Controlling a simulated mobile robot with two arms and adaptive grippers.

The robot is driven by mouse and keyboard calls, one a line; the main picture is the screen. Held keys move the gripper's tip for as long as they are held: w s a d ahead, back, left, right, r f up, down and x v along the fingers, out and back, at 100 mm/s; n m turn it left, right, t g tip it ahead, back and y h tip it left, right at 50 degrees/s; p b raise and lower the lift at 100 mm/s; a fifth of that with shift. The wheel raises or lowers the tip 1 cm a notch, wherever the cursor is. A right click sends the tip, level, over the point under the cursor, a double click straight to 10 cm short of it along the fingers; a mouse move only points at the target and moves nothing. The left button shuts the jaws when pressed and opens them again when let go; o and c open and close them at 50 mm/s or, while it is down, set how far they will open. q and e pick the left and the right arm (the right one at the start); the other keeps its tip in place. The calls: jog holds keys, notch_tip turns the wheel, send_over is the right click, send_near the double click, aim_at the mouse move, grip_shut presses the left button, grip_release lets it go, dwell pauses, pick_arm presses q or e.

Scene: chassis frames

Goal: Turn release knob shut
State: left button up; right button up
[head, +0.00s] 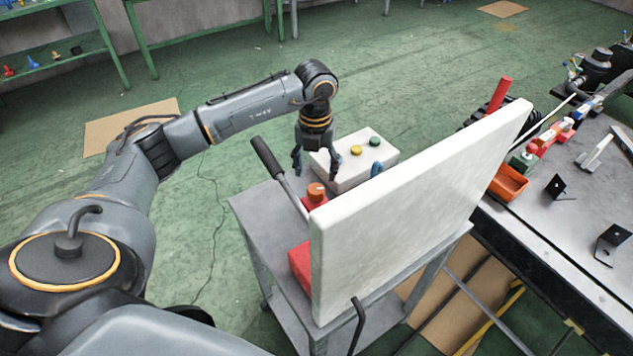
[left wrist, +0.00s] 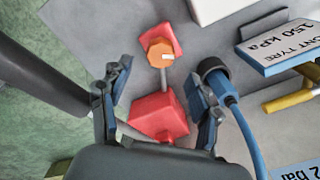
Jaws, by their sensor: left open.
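The knob (head: 316,190) is small, orange and faceted, and sits on a red body (head: 301,262) on the grey cart, beside the white panel. In the left wrist view the orange knob (left wrist: 161,59) lies ahead, with a red block (left wrist: 160,116) nearer. My left gripper (head: 316,166) points down above the cart, behind the knob in the head view. Its fingers are apart and nothing is between them. In the left wrist view the open fingers (left wrist: 160,92) stand either side of the red block, with the knob beyond the tips. My right gripper is not seen.
A large white panel (head: 410,200) stands upright on the cart (head: 262,208). A black-handled lever (head: 266,157) rises beside the knob. A white box (head: 352,172) with yellow and green buttons is behind. A blue hose (left wrist: 240,125) is close to the right finger.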

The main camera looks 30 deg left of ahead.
aim_at(316, 188)
pick_arm(q)
notch_tip(316, 188, down, 5)
jog(key=shift+r+p, duration=0.15)
jog(key=shift+p, duration=0.2)
jog(key=shift+f, duration=0.8)
jog(key=shift+c, duration=0.2)
jog(key=c, duration=1.1)
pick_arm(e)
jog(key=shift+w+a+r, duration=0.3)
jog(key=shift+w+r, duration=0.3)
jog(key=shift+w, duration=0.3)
